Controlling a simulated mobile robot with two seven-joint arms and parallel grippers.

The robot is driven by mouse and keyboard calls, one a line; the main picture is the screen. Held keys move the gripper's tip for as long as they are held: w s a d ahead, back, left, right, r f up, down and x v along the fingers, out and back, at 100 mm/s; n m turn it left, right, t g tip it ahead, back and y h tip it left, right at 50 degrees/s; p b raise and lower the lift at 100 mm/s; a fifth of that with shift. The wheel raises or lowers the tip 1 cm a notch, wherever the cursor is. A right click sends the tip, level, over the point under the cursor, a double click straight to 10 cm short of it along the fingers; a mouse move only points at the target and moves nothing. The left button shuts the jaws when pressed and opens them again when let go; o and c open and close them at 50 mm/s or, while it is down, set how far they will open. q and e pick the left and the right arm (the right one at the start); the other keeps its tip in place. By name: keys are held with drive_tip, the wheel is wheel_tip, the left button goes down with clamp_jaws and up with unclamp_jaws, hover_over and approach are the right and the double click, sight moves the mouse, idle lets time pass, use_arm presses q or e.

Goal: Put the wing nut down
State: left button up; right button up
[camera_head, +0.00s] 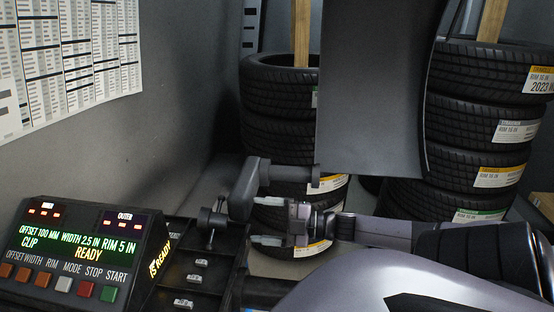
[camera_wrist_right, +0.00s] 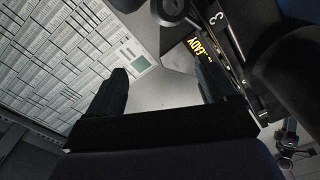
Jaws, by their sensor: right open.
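A dark piece with a knob and short arms, which looks like the wing nut (camera_head: 212,222), stands upright at the upper end of the black weight tray, next to the display console. My right gripper (camera_head: 262,220) is to the right of it, apart from it, with its fingers pointing left. The gripper is open. In the right wrist view the two dark fingers (camera_wrist_right: 160,85) are spread with nothing between them. A dark round part shows beyond them at the top; I cannot tell whether it is the nut. My left gripper is not in view.
The console (camera_head: 75,255) with lit displays and buttons is at the lower left. A dark machine arm (camera_head: 250,185) is just above my right gripper. Tyre stacks (camera_head: 270,130) (camera_head: 475,130) stand behind, with a grey panel (camera_head: 370,90) in front. A chart (camera_head: 65,55) hangs on the wall.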

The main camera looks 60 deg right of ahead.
drive_tip(key=shift+v, duration=1.5)
